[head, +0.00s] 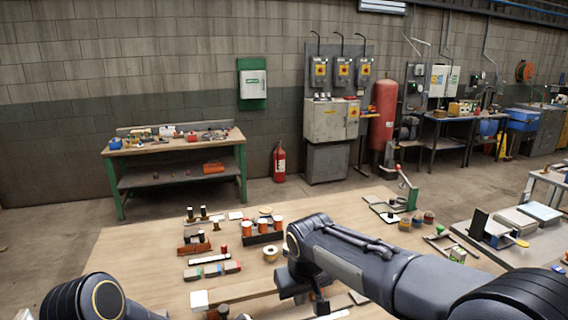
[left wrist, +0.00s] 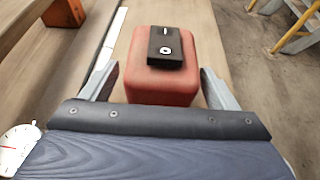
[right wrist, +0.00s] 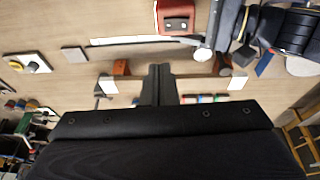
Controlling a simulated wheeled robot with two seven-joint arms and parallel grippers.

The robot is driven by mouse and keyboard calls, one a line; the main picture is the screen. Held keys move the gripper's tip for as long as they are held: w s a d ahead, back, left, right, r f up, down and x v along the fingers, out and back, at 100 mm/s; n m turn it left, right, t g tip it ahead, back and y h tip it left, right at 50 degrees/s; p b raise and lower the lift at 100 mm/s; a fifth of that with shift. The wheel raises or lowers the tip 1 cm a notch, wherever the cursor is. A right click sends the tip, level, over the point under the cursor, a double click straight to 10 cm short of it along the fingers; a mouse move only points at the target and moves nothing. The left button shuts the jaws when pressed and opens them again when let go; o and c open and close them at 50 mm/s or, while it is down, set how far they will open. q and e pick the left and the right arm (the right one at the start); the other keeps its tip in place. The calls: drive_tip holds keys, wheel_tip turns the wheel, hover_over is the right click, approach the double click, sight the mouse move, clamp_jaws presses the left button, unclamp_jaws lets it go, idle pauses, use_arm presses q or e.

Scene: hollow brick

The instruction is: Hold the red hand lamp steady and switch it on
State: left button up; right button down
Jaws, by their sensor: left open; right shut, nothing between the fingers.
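The red hand lamp (left wrist: 180,88) is a red block with a black plate (left wrist: 166,47) on top, carrying a white mark and a ring-shaped detail. My left gripper (left wrist: 160,88) is open, one finger on each side of the lamp; I cannot tell whether they touch it. My right gripper (right wrist: 160,85) is shut and empty above the wooden bench (head: 145,250); it also shows in the head view (head: 318,300). A red boxy thing (right wrist: 176,12) with a dark face, probably the lamp, is at the top of the right wrist view. I cannot make out the lamp in the head view.
A green lever tool (head: 405,195) stands at the back right. The bench's left part is fairly clear.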

use_arm(q)
drive_tip(key=v, duration=1)
drive_tip(key=s+a+r+m+g+y, duration=0.1)
drive_tip(key=s+a+r+m+g, duration=0.1)
drive_tip(key=s+r+m, duration=0.65)
use_arm(e)
drive_tip(key=s+d+r+m+y, duration=0.3)
drive_tip(key=s+d, duration=0.9)
drive_tip(key=d, duration=0.2)
use_arm(q)
drive_tip(key=s+a+r+m+t+y, duration=0.1)
drive_tip(key=s+a+r+m+y, duration=0.2)
drive_tip(key=s+m, duration=0.3)
drive_tip(key=s+a+r+m+t+y, duration=0.2)
drive_tip(key=s+a+r+m+y, duration=0.2)
drive_tip(key=s, duration=0.8)
drive_tip(key=shift+a+m+y, duration=0.5)
drive_tip(key=shift+a+m, duration=0.2)
drive_tip(key=shift+m, duration=0.25)
use_arm(e)
drive_tip(key=s+d+f+m+t, duration=0.1)
drive_tip(key=s+f, duration=0.1)
drive_tip(key=s, duration=0.5)
drive_tip(key=s+d+f+m+t, duration=0.1)
drive_tip(key=s+d+f, duration=0.1)
drive_tip(key=s, duration=0.6)
drive_tip(key=shift+s+f, duration=0.3)
use_arm(q)
drive_tip(key=shift+c, duration=0.3)
